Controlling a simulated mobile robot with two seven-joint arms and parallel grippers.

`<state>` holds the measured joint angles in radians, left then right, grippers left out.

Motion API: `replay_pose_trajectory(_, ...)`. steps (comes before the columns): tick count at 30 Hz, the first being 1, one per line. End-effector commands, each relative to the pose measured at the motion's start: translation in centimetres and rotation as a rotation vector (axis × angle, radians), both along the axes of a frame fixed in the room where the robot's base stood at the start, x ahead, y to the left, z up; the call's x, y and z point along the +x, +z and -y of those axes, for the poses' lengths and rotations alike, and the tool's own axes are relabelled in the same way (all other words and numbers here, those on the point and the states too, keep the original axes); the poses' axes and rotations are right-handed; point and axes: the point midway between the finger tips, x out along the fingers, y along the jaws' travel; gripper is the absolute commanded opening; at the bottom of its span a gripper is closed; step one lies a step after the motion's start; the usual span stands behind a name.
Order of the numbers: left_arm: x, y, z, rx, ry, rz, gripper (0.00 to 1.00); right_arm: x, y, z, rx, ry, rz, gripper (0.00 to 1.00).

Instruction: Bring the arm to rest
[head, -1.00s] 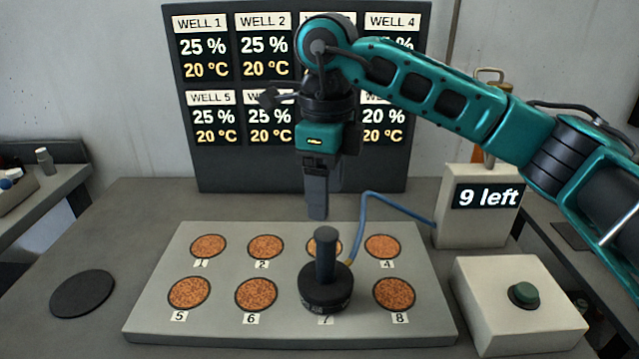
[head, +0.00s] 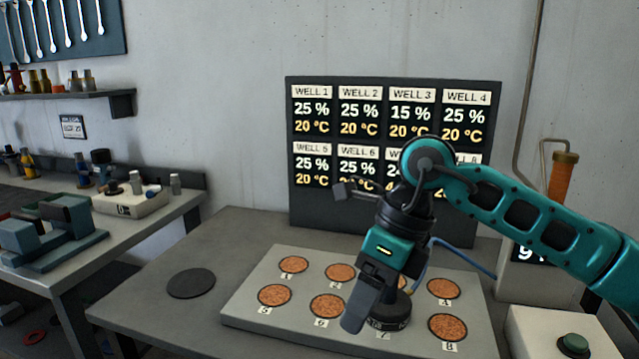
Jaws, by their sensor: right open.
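My right arm (head: 520,218) reaches in from the right, above the well plate (head: 262,280). Its gripper (head: 357,315) points down and slightly left. It is open, and nothing shows held in it. The gripper hides part of the plate and most of a black round tool (head: 392,318) standing at well 7. The tool's handle is hidden, and I cannot tell the gap between it and the fingers. My left gripper is out of view.
A display board (head: 345,210) behind shows well readings, partly hidden by my arm. A black disc (head: 191,283) lies left of the plate. A side bench (head: 150,228) with tools stands left. Table around the disc is clear.

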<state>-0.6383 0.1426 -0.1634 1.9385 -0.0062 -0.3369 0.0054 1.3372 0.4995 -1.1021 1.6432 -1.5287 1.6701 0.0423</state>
Motion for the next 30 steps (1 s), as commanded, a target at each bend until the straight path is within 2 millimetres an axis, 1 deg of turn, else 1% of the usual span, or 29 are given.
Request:
replay_pose_trajectory(1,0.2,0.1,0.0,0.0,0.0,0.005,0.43,-1.2,-0.6,-2.3,0.109,0.02,-0.034,0.67)
replay_pose_trajectory(2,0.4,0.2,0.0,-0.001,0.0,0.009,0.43,-1.9,-0.6,-3.6,0.179,0.028,-0.053,0.67)
replay_pose_trajectory(3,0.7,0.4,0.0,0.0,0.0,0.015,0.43,-2.8,-0.5,-5.4,0.278,0.035,-0.082,0.67)
replay_pose_trajectory(5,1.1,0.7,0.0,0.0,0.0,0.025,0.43,-4.3,0.1,-8.0,0.436,0.034,-0.131,0.67)
replay_pose_trajectory(6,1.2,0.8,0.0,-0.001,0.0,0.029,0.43,-5.2,0.8,-9.6,0.548,0.025,-0.169,0.67)
replay_pose_trajectory(7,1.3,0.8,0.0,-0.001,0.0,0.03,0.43,-5.9,1.5,-10.7,0.635,0.014,-0.198,0.67)
replay_pose_trajectory(8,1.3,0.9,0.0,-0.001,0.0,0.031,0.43,-6.4,2.2,-11.6,0.721,-0.003,-0.23,0.67)
replay_pose_trajectory(9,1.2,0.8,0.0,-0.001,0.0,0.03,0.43,-7.0,3.4,-12.7,0.835,-0.031,-0.273,0.67)
replay_pose_trajectory(10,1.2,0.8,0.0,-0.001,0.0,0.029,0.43,-7.4,4.4,-13.3,0.921,-0.056,-0.307,0.67)
replay_pose_trajectory(12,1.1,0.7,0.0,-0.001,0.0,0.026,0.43,-7.7,6.7,-14.1,1.114,-0.134,-0.386,0.67)
replay_pose_trajectory(14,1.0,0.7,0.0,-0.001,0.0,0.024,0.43,-7.4,8.6,-14.1,1.272,-0.218,-0.458,0.67)
replay_pose_trajectory(15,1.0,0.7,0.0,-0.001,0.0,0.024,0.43,-7.0,9.8,-13.8,1.372,-0.284,-0.504,0.67)
replay_pose_trajectory(17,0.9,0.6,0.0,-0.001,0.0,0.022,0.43,-6.1,11.2,-12.9,1.515,-0.397,-0.576,0.67)
replay_pose_trajectory(18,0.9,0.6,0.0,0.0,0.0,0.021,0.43,-5.3,11.9,-12.1,1.605,-0.479,-0.625,0.67)
replay_pose_trajectory(20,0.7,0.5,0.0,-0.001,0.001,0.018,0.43,-3.8,12.4,-10.4,1.727,-0.619,-0.695,0.67)
replay_pose_trajectory(22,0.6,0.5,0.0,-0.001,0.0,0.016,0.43,-2.0,12.2,-8.1,1.853,-0.801,-0.778,0.67)
replay_pose_trajectory(23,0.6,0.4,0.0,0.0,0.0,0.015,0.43,-1.3,11.8,-6.9,1.901,-0.886,-0.81,0.67)
replay_pose_trajectory(24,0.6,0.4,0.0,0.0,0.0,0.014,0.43,-0.3,11.1,-5.4,1.958,-1.004,-0.854,0.67)
replay_pose_trajectory(26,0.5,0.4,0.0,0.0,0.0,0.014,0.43,1.0,9.4,-2.9,2.028,-1.193,-0.918,0.67)
replay_pose_trajectory(27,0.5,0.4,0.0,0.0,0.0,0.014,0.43,1.7,7.9,-1.3,2.062,-1.327,-0.955,0.67)
replay_pose_trajectory(29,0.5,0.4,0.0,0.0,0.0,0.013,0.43,2.4,5.2,1.2,2.096,-1.539,-1.011,0.67)
replay_pose_trajectory(30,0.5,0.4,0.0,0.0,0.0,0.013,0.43,2.5,3.1,2.7,2.105,-1.685,-1.044,0.67)
